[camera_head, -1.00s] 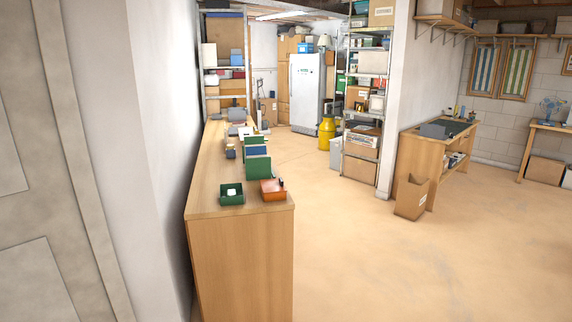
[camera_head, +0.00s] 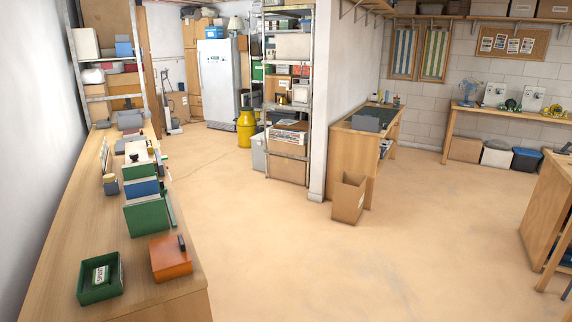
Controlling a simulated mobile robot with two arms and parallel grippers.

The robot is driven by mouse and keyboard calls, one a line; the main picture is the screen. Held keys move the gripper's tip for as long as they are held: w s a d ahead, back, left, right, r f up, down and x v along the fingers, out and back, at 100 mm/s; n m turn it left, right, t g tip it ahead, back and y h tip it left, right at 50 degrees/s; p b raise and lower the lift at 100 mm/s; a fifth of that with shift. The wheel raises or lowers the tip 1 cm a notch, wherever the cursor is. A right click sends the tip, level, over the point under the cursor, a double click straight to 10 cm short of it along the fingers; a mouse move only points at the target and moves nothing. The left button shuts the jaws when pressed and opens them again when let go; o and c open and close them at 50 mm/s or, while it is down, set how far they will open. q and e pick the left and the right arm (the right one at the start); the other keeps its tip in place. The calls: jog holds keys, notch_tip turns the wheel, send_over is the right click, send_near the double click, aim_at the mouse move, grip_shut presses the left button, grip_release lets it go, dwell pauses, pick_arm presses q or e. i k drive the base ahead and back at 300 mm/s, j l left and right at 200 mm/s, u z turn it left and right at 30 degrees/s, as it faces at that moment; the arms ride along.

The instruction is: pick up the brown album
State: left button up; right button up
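I cannot make out a brown album for certain in the head view. A long wooden counter (camera_head: 75,220) runs along the left wall. On it stand upright green and blue flat items, such as a green one (camera_head: 146,217) and a blue one (camera_head: 142,188). An orange-brown box-like item (camera_head: 170,258) with a dark piece on its edge lies near the front end. A green open tray (camera_head: 100,279) with a small labelled item in it sits left of it. Several grey and white items lie farther back. Neither of my grippers is in view.
An open cardboard box (camera_head: 348,198) stands on the floor by a wooden workbench (camera_head: 355,152). A metal shelf (camera_head: 288,100), a yellow canister (camera_head: 245,128) and a white fridge (camera_head: 217,85) stand at the back. Another bench (camera_head: 545,215) is at the right edge. The middle floor is clear.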

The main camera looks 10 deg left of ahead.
aim_at(133, 133)
jog(key=i+l+z, duration=0.25)
jog(key=i, duration=0.8)
jog(key=i+z, duration=0.2)
jog(key=i, duration=0.8)
jog(key=i+j+u, duration=0.35)
jog(key=i, duration=0.3)
jog(key=i+u, duration=0.4)
jog(key=i, duration=0.25)
jog(key=i+u, duration=0.35)
jog(key=i, duration=0.35)
jog(key=i+l+u, duration=0.4)
jog(key=i, duration=0.25)
jog(key=i+u, duration=0.2)
jog(key=i, duration=0.6)
jog(key=i+u, duration=0.2)
jog(key=i, duration=0.6)
jog(key=i+l+u, duration=0.2)
jog(key=i, duration=0.6)
jog(key=i+l+u, duration=0.3)
jog(key=i, duration=0.2)
jog(key=i+l+u, duration=0.3)
jog(key=i, duration=0.2)
jog(key=l+u, duration=0.15)
jog(key=k+j, duration=0.05)
jog(key=j, duration=0.05)
